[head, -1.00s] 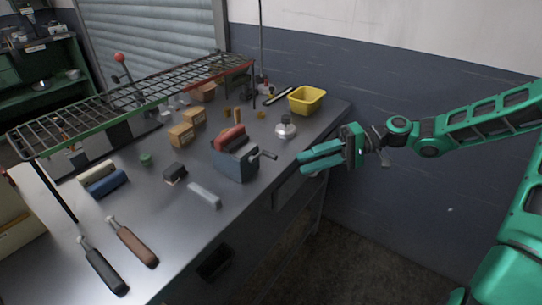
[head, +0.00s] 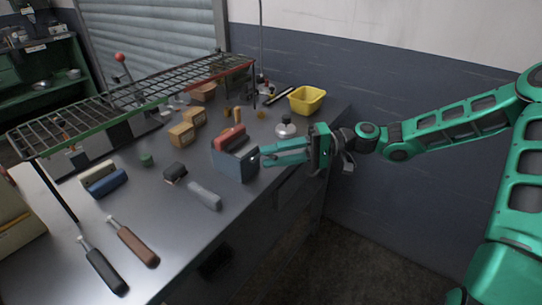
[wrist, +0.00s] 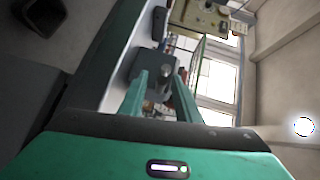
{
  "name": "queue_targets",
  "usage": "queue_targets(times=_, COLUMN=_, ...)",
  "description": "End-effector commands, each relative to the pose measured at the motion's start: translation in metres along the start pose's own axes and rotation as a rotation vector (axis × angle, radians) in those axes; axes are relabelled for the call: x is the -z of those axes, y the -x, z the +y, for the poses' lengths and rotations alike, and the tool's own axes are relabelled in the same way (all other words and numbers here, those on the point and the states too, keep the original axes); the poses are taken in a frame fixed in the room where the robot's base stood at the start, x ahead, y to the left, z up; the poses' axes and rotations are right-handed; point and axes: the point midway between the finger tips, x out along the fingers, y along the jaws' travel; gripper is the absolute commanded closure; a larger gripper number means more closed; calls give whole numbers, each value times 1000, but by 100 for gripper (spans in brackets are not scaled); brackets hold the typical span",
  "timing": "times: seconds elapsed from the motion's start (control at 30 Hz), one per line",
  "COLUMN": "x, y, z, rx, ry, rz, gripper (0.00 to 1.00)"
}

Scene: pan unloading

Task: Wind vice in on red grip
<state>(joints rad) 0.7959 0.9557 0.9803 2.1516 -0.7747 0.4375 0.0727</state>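The blue-grey vice (head: 236,163) stands at the bench's front edge. The red grip (head: 230,138) lies along its top, at the jaws; I cannot tell whether the jaws touch it. My gripper (head: 262,155) is at the vice's right side, with its fingertips at the place of the crank handle. The fingers hide the handle in the head view. In the wrist view the vice (wrist: 153,66) shows just beyond the fingertips. The two fingers (wrist: 158,76) are spread apart there, with no clear grip on anything.
A silver knobbed object (head: 285,128) sits close behind my gripper, and a yellow bin (head: 306,99) is farther back. A wire rack (head: 130,98) spans the back.

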Motion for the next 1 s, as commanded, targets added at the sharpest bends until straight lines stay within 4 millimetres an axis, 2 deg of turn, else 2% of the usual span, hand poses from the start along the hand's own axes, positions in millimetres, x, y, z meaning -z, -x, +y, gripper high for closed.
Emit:
queue_targets(times=0.37, x=0, y=-7, z=0, rx=0, ry=0, rz=0, gripper=70)
queue_targets(times=0.4, x=0, y=-7, z=0, rx=0, ry=0, rz=0, gripper=72)
queue_targets(times=0.5, x=0, y=-7, z=0, rx=0, ry=0, rz=0, gripper=96)
queue_targets(times=0.53, x=0, y=-7, z=0, rx=-1, ry=0, rz=0, gripper=100)
queue_targets(times=0.77, x=0, y=-7, z=2, rx=10, ry=-13, rz=0, gripper=100)
queue_targets(times=1.0, x=-2, y=-9, z=9, rx=117, ry=-123, rz=0, gripper=100)
